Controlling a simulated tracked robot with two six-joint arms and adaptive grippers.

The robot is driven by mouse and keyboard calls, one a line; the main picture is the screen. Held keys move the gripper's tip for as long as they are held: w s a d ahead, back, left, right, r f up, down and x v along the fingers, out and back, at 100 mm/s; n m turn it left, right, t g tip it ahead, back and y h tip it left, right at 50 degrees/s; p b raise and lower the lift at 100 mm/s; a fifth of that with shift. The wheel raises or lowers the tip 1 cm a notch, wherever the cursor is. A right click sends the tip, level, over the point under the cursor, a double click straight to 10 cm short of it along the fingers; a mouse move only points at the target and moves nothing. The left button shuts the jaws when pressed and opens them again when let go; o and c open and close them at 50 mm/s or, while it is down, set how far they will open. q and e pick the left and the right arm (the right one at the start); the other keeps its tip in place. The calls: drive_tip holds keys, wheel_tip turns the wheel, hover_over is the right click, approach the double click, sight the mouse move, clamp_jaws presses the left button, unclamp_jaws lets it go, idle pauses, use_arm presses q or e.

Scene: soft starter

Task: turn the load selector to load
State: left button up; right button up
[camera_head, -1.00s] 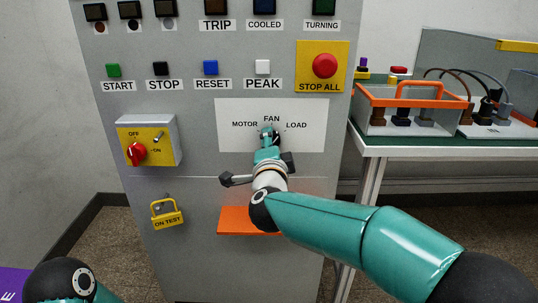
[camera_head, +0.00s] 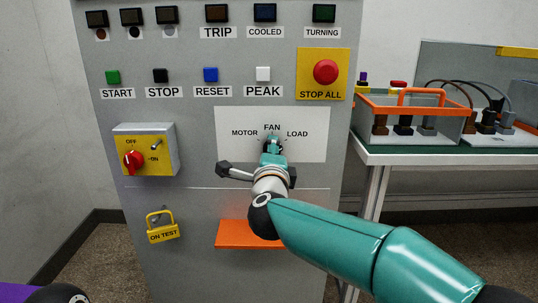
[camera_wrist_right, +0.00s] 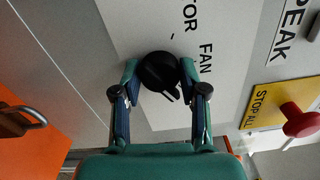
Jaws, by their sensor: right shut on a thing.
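The load selector is a black round knob (camera_wrist_right: 158,70) on a white plate (camera_head: 229,148) labelled MOTOR, FAN and LOAD. My right gripper (camera_wrist_right: 159,70) is shut on the knob, one finger on each side. In the head view the gripper (camera_head: 272,146) mostly hides the knob, just below FAN. My left gripper is not in view; only a bit of my left arm shows at the bottom left.
A red STOP ALL button (camera_head: 326,72) sits up and right of the selector. An orange ledge (camera_head: 232,233) is below. A bench with an orange-rimmed tray (camera_head: 375,103) stands right.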

drive_tip(key=shift+w+d+f, duration=0.1)
drive_tip(key=shift+d+f, duration=0.1)
drive_tip(key=shift+f, duration=0.1)
drive_tip(key=o, duration=1.1)
drive_tip(key=shift+o, duration=0.2)
drive_tip(key=shift+r, duration=0.1)
drive_tip(key=shift+r, duration=0.1)
drive_tip(key=s, duration=1.2)
drive_tip(key=shift+s, duration=0.1)
